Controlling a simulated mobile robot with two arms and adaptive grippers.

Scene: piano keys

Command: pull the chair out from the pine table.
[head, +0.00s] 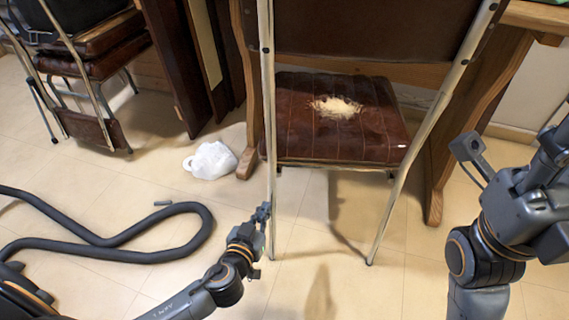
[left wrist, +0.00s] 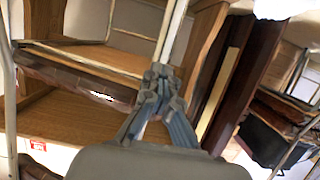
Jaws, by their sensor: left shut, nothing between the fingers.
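The chair (head: 305,135) stands at the pine table (head: 470,130), its back nearest me. Its brown seat is torn, with pale stuffing showing, and its frame is thin pale metal. The seat lies partly between the wooden table supports. My left gripper (head: 265,211) is shut and empty, low beside the chair's left rear leg. It also shows in the left wrist view (left wrist: 163,78), with a pale metal leg (left wrist: 171,30) just past the fingertips. I cannot tell whether they touch.
A black hose (head: 120,252) curls on the tiled floor at left. A white bag (head: 211,161) lies left of the chair. Folded chairs (head: 90,60) and dark panels (head: 175,60) stand at the back left. The floor directly before the chair is clear.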

